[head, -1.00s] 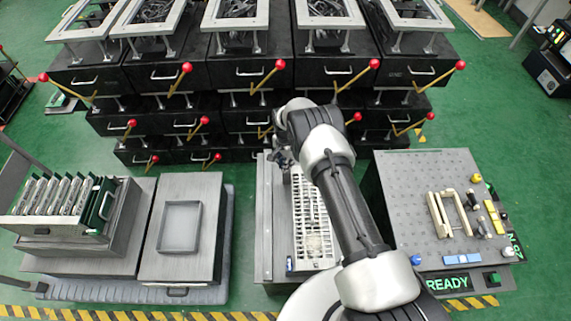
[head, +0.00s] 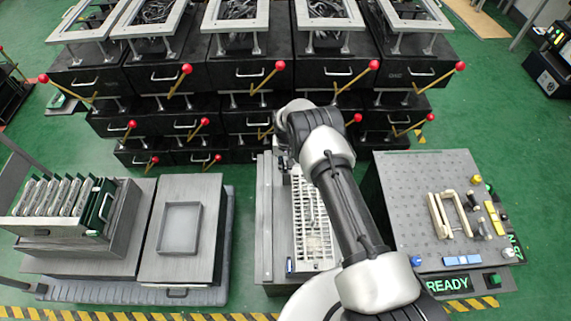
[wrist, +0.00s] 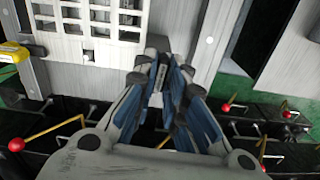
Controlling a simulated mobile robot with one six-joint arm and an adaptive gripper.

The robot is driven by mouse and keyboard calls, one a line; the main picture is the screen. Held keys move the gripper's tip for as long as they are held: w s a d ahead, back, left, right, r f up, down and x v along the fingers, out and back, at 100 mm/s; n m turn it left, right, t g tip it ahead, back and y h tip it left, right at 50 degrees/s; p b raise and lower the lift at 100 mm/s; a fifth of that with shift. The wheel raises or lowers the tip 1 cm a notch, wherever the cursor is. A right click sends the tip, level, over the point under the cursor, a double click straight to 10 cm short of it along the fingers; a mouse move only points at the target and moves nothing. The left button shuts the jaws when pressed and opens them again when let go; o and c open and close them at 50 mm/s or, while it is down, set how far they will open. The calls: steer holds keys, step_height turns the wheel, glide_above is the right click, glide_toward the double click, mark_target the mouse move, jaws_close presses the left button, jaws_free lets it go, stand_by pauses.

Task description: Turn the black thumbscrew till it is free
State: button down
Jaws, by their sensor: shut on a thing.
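My gripper (wrist: 162,68) is at the far end of the grey fixture (wrist: 225,20), its blue-padded fingers drawn together at the metal plate. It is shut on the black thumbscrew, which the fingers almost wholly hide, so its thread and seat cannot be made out. In the head view my wrist covers this spot, at the far end of the white slotted panel (head: 312,225). The panel, with its rows of square openings, also shows in the wrist view (wrist: 105,15).
Black drawer units with red-knobbed levers (head: 280,66) stand close behind the fixture. A pegboard table (head: 400,190) with handles and knobs is to the right. A rack of cards (head: 65,195) and a grey box (head: 155,245) are to the left, past a strip of green floor.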

mark_target(286, 166)
steer(key=shift+n, duration=0.4)
steer(key=c, duration=1.6)
jaws_free()
steer(key=shift+c, duration=0.2)
step_height(286, 166, up, 12)
